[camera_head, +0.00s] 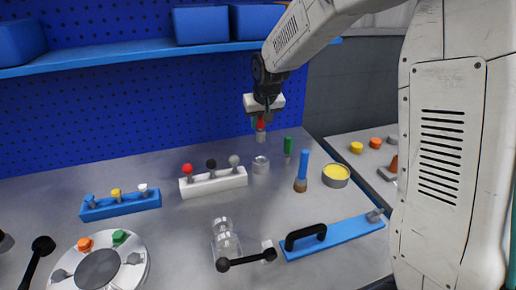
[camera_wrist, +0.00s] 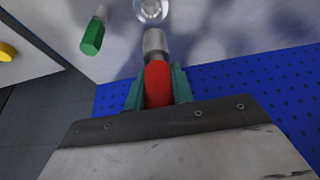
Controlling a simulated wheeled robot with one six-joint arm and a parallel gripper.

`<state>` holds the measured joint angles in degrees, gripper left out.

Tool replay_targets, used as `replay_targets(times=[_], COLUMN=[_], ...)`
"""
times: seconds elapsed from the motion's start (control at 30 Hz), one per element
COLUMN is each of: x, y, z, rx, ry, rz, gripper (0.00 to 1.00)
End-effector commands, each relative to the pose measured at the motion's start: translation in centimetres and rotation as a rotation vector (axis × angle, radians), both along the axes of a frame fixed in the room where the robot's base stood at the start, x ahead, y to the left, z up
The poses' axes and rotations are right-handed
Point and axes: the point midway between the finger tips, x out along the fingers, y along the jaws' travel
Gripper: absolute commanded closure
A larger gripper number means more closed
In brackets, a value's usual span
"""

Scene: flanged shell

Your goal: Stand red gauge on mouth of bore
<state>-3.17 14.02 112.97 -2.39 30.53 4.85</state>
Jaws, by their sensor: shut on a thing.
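The red gauge has a red handle and a grey metal cylindrical end. It is in my gripper (camera_head: 261,116), red part between the fingers and metal end (camera_head: 260,138) pointing down. In the wrist view the red handle (camera_wrist: 158,84) sits between green fingertips, with the metal end (camera_wrist: 155,42) beyond them. A short round metal piece with an open top (camera_head: 260,164), which looks like the bore, stands on the bench nearer the robot than the gauge. In the wrist view its round mouth (camera_wrist: 150,9) is apart from the gauge's end. The gauge's height above the bench is unclear.
A green gauge (camera_head: 287,145) and a blue gauge (camera_head: 303,163) stand to the right, near a tin with yellow contents (camera_head: 336,175). A white block with several knobs (camera_head: 213,184) lies to the left. The blue pegboard wall (camera_head: 150,100) is close behind the gripper.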

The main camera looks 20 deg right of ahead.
Motion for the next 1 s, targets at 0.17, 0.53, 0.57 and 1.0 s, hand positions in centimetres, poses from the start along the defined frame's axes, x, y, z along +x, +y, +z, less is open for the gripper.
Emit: replay_targets(times=[0.17,0.53,0.57,1.0], x=[0.0,0.0,0.0,0.0], y=[0.0,0.2,0.2,0.2], z=[-3.2,-7.1,-7.5,-8.0], rx=[0.0,0.0,0.0,0.0], ry=[0.002,0.003,0.002,0.0], rz=[-0.001,0.003,0.003,0.003], gripper=[1.0,1.0,1.0,0.63])
